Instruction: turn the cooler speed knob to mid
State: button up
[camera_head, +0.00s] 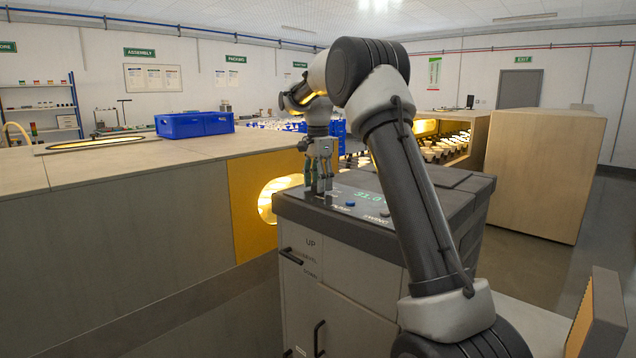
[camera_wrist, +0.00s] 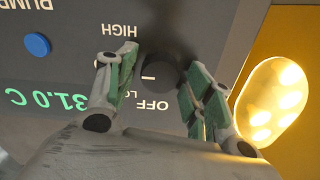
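The cooler speed knob (camera_wrist: 160,74) is a dark round knob on the grey panel in the wrist view. A short white mark shows on its left side. Upside-down labels HIGH, OFF and a partly hidden LO surround it; no MID label is visible. My gripper (camera_wrist: 152,68) is open, with one green-padded finger on each side of the knob. The right finger is close to the knob; I cannot tell whether it touches. In the head view my gripper (camera_head: 319,184) points down at the panel top (camera_head: 336,202), and the knob is not distinguishable there.
A blue button (camera_wrist: 37,44) and a green 31.0 C display (camera_wrist: 45,100) are beside the knob. A lit round opening (camera_wrist: 272,98) in a yellow panel is close on the right. A blue crate (camera_head: 194,124) stands on the left bench.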

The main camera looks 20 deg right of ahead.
jog(key=shift+r, duration=0.1)
notch_tip(320, 180, up, 12)
dwell(0.6)
dwell(0.4)
